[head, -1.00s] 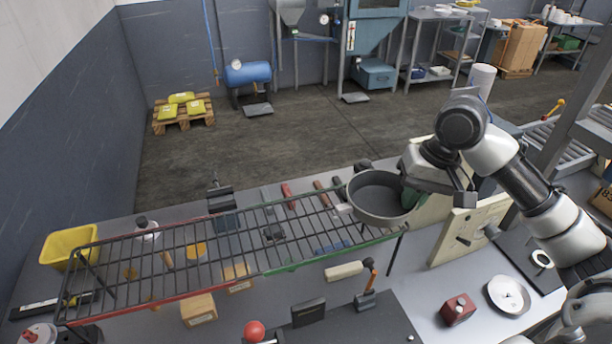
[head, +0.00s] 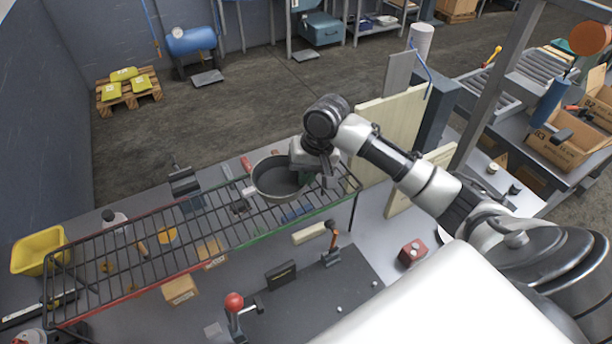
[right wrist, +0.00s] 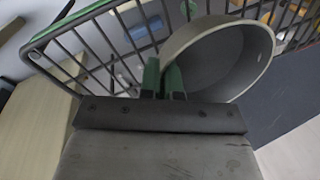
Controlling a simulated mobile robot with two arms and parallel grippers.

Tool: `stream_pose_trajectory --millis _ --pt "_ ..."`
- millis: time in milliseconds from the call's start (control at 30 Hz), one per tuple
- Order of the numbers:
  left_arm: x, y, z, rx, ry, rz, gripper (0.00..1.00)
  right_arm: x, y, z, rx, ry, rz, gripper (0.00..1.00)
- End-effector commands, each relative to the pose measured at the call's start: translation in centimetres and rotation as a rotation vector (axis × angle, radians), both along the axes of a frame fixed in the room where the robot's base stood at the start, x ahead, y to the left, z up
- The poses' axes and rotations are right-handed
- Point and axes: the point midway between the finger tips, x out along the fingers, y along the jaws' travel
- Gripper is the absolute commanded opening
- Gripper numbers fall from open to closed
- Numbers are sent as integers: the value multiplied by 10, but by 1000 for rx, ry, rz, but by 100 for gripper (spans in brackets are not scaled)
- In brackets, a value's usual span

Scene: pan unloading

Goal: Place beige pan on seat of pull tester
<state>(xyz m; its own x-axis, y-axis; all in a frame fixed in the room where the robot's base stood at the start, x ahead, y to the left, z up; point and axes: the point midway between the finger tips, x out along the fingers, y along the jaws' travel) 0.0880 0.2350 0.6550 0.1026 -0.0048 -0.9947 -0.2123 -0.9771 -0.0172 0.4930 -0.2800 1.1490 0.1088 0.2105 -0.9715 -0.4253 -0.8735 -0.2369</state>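The pan (head: 272,181) is round, deep and grey in this light. It is at the rear right part of the wire rack, and I cannot tell whether it touches the wires. My right gripper (head: 318,178) is at the pan's right side. In the right wrist view its green fingers (right wrist: 164,80) are close together against the near side of the pan (right wrist: 228,58), which seems held there; the grip point is partly hidden. I cannot surely pick out the pull tester or its seat; a stand with a red ball knob (head: 234,301) is at the front. My left gripper is not in view.
The wire rack (head: 150,283) with red and green front edge spans the bench. Tall beige boards (head: 392,130) stand right of the gripper. A yellow bin (head: 40,252), wooden blocks (head: 180,290) and a red block (head: 411,253) are on the bench. The dark mat is partly clear.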

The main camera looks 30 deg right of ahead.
Motion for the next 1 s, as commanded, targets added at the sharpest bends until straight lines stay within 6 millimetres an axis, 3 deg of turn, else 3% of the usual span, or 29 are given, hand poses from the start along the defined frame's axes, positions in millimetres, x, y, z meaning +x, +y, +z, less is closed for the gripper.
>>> stream_pose_trajectory --millis 167,500,700,1000 --pt "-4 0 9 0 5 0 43 0 0 -16 2 -1 0 0" --pt "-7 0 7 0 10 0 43 0 0 -20 2 -2 -1 0" --pt "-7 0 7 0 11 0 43 0 0 -21 1 0 -1 28" --pt "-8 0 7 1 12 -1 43 0 0 -17 0 -1 0 28"
